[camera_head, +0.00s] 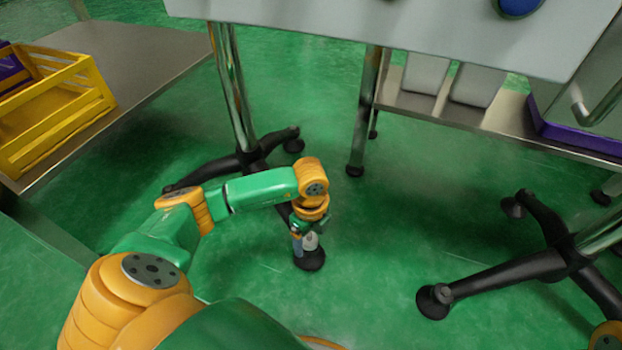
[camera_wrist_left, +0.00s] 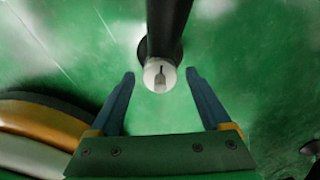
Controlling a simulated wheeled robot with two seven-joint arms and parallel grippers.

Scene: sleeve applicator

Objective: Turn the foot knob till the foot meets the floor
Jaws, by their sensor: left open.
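The foot knob (camera_wrist_left: 160,76) is a small pale round knob with a dark mark on its face, at the end of a black stand leg (camera_wrist_left: 168,28) in the left wrist view. My left gripper (camera_wrist_left: 160,75) is open, with one blue finger on each side of the knob and a gap to each. In the head view the left gripper (camera_head: 304,238) points down at the leg's end, just above the round black foot (camera_head: 312,261). The gripper and arm hide much of that leg. I cannot tell whether the foot touches the floor. My right gripper is not in view.
A yellow crate (camera_head: 55,110) stands on a grey table (camera_head: 140,55) at left. A pale machine panel (camera_head: 430,30) overhangs the back. A metal table leg (camera_head: 363,120) stands behind the gripper. Another black stand base (camera_head: 510,268) is at right. Open green floor lies between.

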